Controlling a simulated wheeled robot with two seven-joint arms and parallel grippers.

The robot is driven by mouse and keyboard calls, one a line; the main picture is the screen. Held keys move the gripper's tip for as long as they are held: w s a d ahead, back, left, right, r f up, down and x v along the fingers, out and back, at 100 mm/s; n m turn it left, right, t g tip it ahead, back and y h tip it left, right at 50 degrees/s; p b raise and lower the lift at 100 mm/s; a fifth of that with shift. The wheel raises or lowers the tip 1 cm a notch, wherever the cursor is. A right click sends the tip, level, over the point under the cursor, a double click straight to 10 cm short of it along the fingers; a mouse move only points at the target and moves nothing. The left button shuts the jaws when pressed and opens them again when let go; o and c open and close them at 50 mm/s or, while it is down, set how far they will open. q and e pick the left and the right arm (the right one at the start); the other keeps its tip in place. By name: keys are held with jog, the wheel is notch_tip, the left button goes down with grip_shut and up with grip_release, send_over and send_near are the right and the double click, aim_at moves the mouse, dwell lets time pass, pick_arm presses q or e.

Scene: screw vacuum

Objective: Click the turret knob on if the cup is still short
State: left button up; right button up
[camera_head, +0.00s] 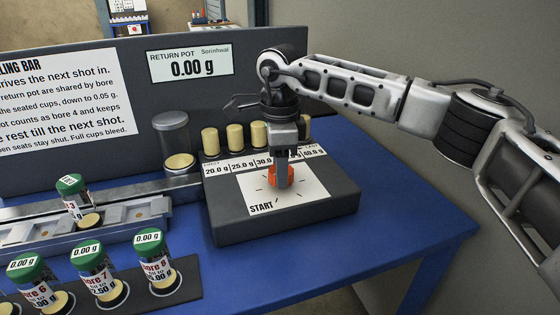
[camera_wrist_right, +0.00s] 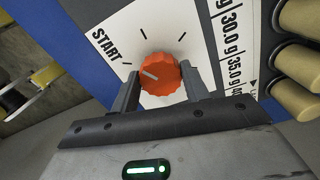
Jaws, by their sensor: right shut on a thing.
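The orange turret knob (camera_head: 272,181) sits on a white dial plate marked START, on top of a dark box (camera_head: 232,215). My right gripper (camera_head: 284,178) comes down over it from above. In the right wrist view the two fingers stand on either side of the knob (camera_wrist_right: 160,75), shut on it. The knob's white line points roughly at the tick beside START. Green-capped cups labelled with bore numbers stand at the lower left, among them bore 3 (camera_head: 74,200), bore 7 (camera_head: 97,277) and bore 6 (camera_head: 33,283). Their readable tops say 0.00 g. My left gripper is out of view.
The return pot display (camera_head: 190,63) on the dark back panel reads 0.00 g. A clear jar (camera_head: 172,135) stands left of the box. Several tan pegs (camera_head: 234,137) line the box's back, above gram labels. The blue table (camera_head: 395,215) is clear to the right.

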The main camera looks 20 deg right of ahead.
jog(key=shift+r+m, duration=0.1)
jog(key=shift+m, duration=0.8)
jog(key=shift+m+p, duration=0.4)
jog(key=shift+m, duration=0.4)
jog(key=shift+w+m, duration=0.1)
jog(key=shift+m, duration=1.2)
jog(key=o, duration=1)
